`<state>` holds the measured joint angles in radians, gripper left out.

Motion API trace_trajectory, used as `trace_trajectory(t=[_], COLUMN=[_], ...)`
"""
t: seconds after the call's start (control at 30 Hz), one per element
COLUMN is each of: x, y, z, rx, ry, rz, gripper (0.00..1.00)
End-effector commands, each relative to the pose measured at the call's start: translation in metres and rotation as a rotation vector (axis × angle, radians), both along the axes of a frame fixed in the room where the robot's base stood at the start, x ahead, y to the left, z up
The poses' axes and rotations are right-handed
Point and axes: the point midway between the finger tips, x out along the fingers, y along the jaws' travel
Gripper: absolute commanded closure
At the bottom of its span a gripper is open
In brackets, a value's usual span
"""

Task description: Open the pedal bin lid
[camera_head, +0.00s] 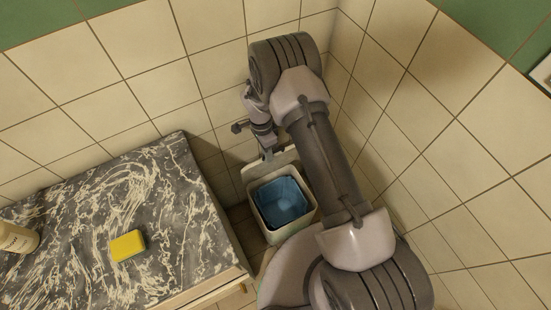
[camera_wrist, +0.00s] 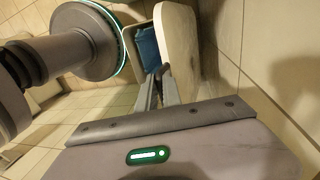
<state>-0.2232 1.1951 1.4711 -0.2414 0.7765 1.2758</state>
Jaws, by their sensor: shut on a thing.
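The pedal bin (camera_head: 248,207) stands on the floor in the corner with its blue inside exposed; in the wrist view its rim (camera_wrist: 133,42) shows beyond my fingers. The cream lid (camera_head: 286,157) is raised at the wall side of the opening, and it shows upright in the wrist view (camera_wrist: 178,45). My gripper (camera_head: 268,154) is at the lid's upper edge. In the wrist view my fingers (camera_wrist: 161,73) are shut on that edge. The pedal is hidden from both views.
A cabinet with a dark marbled top (camera_head: 175,225) stands left of the bin. A yellow sponge (camera_head: 128,245) and a pale bottle (camera_head: 17,238) are on it. Tiled walls (camera_head: 435,160) close in behind and to the right. A narrow floor gap lies between cabinet and bin.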

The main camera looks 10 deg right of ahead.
Motion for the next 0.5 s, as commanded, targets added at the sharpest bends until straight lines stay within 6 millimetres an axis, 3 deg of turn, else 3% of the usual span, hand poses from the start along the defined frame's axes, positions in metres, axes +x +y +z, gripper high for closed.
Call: trace_trajectory(t=[0.5], x=[0.0069], y=[0.0022], z=[0.0043], rx=[-0.001], ry=[0.001], rz=[-0.001], gripper=[1.00])
